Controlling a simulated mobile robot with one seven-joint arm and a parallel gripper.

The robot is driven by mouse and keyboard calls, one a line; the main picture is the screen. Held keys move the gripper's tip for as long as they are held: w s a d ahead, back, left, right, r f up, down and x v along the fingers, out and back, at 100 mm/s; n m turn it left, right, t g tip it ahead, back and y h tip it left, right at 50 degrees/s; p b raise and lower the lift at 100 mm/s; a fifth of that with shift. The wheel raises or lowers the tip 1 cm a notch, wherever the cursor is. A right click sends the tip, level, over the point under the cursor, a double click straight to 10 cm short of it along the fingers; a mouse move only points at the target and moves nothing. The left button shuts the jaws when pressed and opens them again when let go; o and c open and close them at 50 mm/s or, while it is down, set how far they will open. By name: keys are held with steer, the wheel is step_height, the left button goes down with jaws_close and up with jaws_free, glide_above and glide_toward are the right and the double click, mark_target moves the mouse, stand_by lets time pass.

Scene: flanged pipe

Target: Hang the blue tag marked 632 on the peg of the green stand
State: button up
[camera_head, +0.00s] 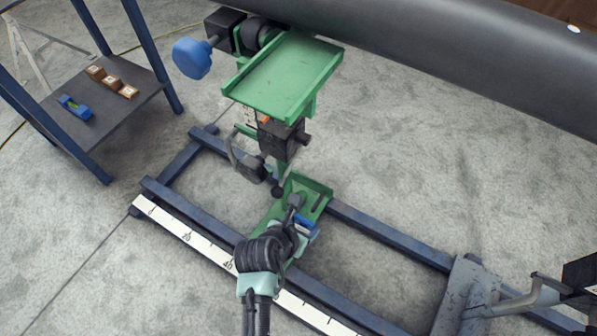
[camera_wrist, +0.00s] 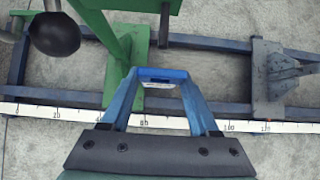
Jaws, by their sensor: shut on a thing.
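My gripper (camera_wrist: 160,84) is shut on a blue tag (camera_wrist: 165,74), which spans its fingertips in the wrist view. A pale label shows on the tag, too small to read. In the head view a bit of blue, likely the tag (camera_head: 307,226), shows beside my wrist over the lower part of the green stand. The green stand (camera_head: 288,75) has a tray-like top and a lower green plate (camera_head: 313,187). I cannot tell which part is the peg.
A black ball knob (camera_wrist: 54,34) is at the wrist view's upper left. Blue floor rails (camera_head: 385,235) and a white ruler (camera_head: 185,233) run below the stand. A dark shelf (camera_head: 130,75) holds several small blocks and a blue item. A large grey pipe (camera_head: 450,55) crosses the upper right.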

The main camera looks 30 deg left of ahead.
mark_target(314, 208)
steer(key=shift+w+d+f+b, duration=0.1)
steer(key=shift+w+b, duration=0.95)
steer(key=shift+w, duration=0.15)
steer(key=shift+w+f+b, duration=0.1)
steer(key=shift+w+b, duration=0.9)
steer(key=shift+w, duration=0.15)
steer(key=shift+w+p, duration=0.5)
steer(key=shift+p, duration=0.2)
steer(key=shift+w, duration=0.1)
steer(key=o, duration=1.4)
